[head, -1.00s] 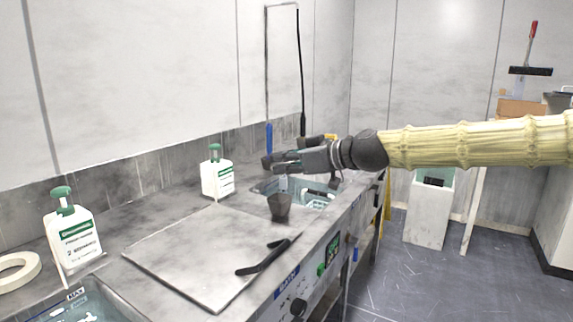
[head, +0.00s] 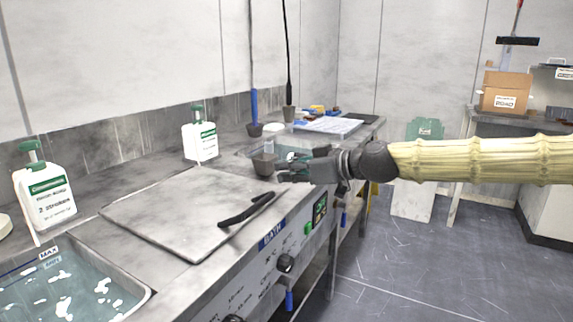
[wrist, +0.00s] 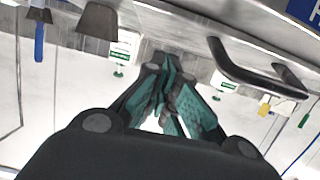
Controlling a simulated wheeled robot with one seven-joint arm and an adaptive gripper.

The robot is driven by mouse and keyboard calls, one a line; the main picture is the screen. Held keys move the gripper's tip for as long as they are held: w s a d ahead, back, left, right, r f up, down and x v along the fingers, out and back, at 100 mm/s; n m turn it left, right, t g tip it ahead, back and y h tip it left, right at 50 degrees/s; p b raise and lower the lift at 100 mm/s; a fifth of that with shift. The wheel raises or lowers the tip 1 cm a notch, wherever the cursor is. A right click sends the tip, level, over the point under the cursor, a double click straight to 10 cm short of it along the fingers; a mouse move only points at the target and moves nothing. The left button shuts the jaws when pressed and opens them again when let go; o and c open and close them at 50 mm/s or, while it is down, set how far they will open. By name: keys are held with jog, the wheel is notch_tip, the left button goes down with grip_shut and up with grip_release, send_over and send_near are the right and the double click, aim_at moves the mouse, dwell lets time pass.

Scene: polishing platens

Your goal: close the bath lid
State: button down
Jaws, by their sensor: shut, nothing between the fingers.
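The bath lid (head: 160,213) is a flat grey metal plate with a black bar handle (head: 247,208) along its front right side. In the head view it lies on the counter above the blue BATH label, and I cannot tell whether it rests fully flat. The handle also shows in the wrist view (wrist: 262,72), at the upper right. My gripper (head: 284,172) is shut and empty, low over the counter beyond the lid's right edge, apart from the handle. Its fingertips show in the wrist view (wrist: 166,72).
An open basin of liquid (head: 140,296) lies at the front left. A dark cup (head: 264,165) stands close beside my gripper, near another basin. White bottles (head: 200,142) stand along the back. Control knobs (head: 286,263) line the front panel.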

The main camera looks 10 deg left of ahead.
jog(key=shift+d+f, duration=0.1)
jog(key=shift+f, duration=0.35)
